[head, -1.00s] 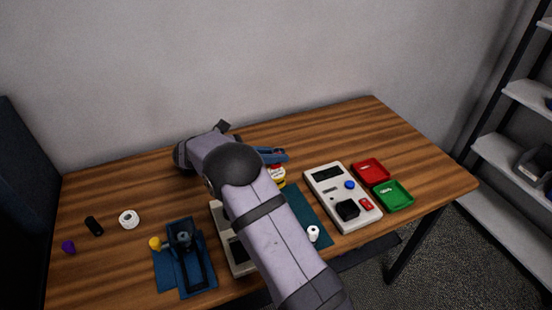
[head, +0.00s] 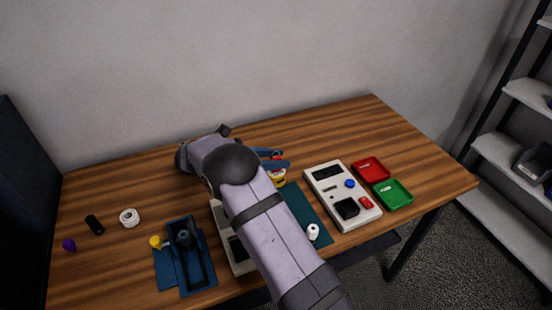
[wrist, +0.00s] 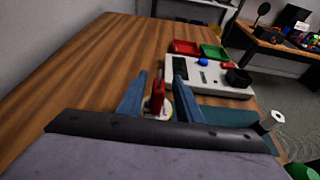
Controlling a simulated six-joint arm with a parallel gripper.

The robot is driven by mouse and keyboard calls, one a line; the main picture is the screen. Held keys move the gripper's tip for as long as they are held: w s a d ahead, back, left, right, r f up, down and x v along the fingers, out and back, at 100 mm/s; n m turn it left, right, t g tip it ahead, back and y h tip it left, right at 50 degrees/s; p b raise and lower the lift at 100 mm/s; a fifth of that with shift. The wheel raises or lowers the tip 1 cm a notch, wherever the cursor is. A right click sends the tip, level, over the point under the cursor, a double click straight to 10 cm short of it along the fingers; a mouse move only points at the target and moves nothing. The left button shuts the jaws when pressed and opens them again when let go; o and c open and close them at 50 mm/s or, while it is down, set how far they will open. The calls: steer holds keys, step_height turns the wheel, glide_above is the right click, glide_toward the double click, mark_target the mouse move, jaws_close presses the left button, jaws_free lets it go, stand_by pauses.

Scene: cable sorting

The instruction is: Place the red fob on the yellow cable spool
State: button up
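The red fob (wrist: 157,96) stands upright between my gripper's fingers in the wrist view, with a gap visible on each side. It seems to rest on the yellow cable spool (wrist: 148,108), a pale, yellow-edged round thing just below it. In the head view the spool (head: 279,180) sits at mid-table, right of my arm, and a bit of the fob (head: 277,158) shows red above it. My gripper (wrist: 160,76), with two blue fingers, is open around the fob. My fingers hide part of both in the head view.
A white device (head: 325,187) with buttons stands to the right, beside a red tray (head: 371,161) and a green tray (head: 404,185). A white spool (head: 313,232) stands on the teal mat (head: 299,200). A yellow item (head: 155,242) and white ring (head: 129,212) lie left.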

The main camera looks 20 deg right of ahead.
steer(key=b+v, duration=0.2)
steer(key=v, duration=1)
steer(key=shift+r+b, duration=0.1)
steer(key=shift+b, duration=0.25)
steer(key=shift+d, duration=0.1)
steer(key=shift+s+d, duration=0.15)
steer(key=shift+d, duration=0.05)
steer(key=s+d+f+m+g+y+p, duration=0.1)
steer(key=s+d+m+y+p, duration=0.3)
steer(key=s+d+m+y, duration=0.45)
steer(key=s+a+f+m+y, duration=0.1)
steer(key=s+a+m, duration=0.2)
steer(key=s, duration=0.3)
steer(key=s+a+f+m+y+p, duration=0.1)
steer(key=s+a+f+m+y, duration=0.1)
steer(key=s, duration=0.5)
steer(key=s+a+f+m+t+y+p, duration=0.1)
steer(key=s+a+m+y, duration=0.1)
steer(key=s+a+m, duration=0.2)
steer(key=shift+s+a+f, duration=0.3)
steer(key=shift+s+a, duration=0.1)
steer(key=shift+s, duration=0.75)
steer(key=shift+m+y, duration=0.25)
